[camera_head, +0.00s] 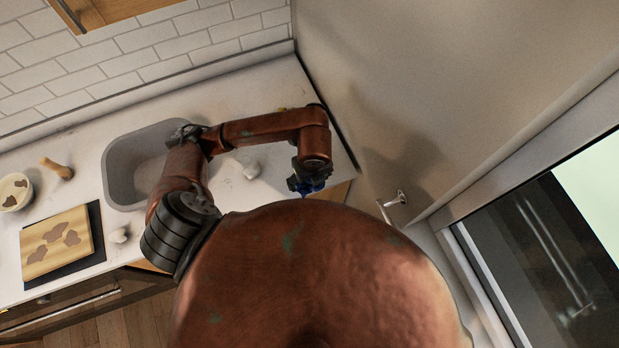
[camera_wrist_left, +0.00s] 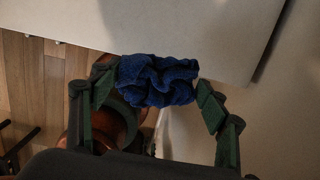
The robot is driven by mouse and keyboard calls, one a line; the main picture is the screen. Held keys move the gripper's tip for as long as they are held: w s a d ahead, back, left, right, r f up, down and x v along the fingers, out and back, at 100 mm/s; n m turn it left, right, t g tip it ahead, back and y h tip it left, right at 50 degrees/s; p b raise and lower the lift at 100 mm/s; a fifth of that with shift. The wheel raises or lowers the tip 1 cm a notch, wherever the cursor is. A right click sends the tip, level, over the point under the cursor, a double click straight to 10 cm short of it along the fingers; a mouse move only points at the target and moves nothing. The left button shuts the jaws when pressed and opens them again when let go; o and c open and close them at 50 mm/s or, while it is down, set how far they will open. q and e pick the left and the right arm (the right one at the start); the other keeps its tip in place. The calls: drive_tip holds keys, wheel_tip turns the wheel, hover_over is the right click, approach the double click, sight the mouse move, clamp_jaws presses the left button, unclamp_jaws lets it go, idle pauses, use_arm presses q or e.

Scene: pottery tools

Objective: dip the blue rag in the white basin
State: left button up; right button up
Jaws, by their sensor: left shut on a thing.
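The crumpled blue rag (camera_wrist_left: 158,80) is held between the two dark green fingers of my left gripper (camera_wrist_left: 155,88) in the left wrist view. In the head view my left gripper (camera_head: 306,184) hangs past the counter's front right corner, with a bit of the blue rag (camera_head: 318,187) showing at its tip; the rest is hidden. A round white bowl (camera_head: 15,192), holding brown patches, stands at the far left of the counter. It looks like the white basin, though I cannot be sure. My right gripper does not show.
A pale grey sink (camera_head: 118,178) lies in the counter (camera_head: 235,105), partly behind my arm. A yellow board (camera_head: 56,240) with brown patches lies on a dark mat left of it. A brown tool (camera_head: 57,168) and white lumps lie about. A wall closes off the right.

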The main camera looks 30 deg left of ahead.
sight(309, 185)
use_arm(q)
drive_tip(key=shift+f+b, duration=1.6)
drive_tip(key=shift+f, duration=0.5)
drive_tip(key=shift+f+b, duration=1.25)
drive_tip(key=shift+f, duration=0.35)
drive_tip(key=o, duration=0.5)
drive_tip(key=shift+r+p, duration=0.35)
drive_tip(key=shift+r, duration=0.1)
